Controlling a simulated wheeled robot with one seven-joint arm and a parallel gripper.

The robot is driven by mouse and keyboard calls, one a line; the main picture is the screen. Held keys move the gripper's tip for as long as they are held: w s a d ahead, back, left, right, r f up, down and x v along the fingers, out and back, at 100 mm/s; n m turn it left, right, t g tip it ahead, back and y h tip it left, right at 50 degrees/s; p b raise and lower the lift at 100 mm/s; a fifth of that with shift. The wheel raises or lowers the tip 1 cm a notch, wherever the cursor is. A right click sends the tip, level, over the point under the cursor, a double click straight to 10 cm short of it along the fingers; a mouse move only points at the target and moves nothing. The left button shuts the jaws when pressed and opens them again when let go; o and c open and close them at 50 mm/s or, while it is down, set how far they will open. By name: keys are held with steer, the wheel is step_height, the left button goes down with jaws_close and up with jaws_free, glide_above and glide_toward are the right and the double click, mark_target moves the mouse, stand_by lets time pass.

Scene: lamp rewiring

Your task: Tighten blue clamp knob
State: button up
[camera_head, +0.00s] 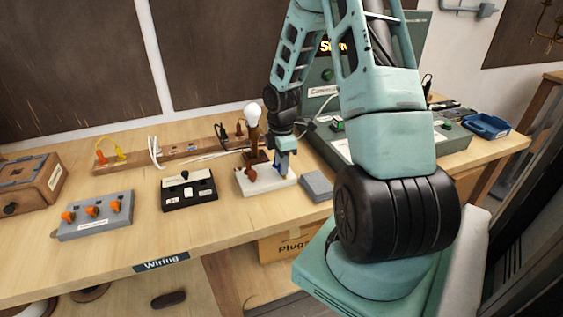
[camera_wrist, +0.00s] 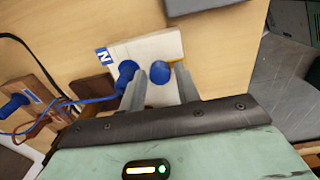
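The white clamp block (camera_head: 262,184) sits on the table under my gripper (camera_head: 285,158); it also shows in the wrist view (camera_wrist: 150,46), with a blue "N" label at its left corner. A blue knob (camera_wrist: 159,96) shows between the two grey fingers of my gripper (camera_wrist: 160,73). The fingers are apart, with a gap visible on each side of the knob. A second blue part (camera_wrist: 127,69) lies just outside the left finger, with a blue wire running from it. In the head view the blue knob is mostly hidden by the fingers.
A lamp with a white bulb (camera_head: 252,114) stands close behind the block. A brown knob (camera_head: 251,172) is on the block's left. A black switch box (camera_head: 189,190) and a grey box with orange knobs (camera_head: 95,215) lie left; a grey block (camera_head: 317,184) lies right.

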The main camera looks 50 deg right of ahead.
jaws_close()
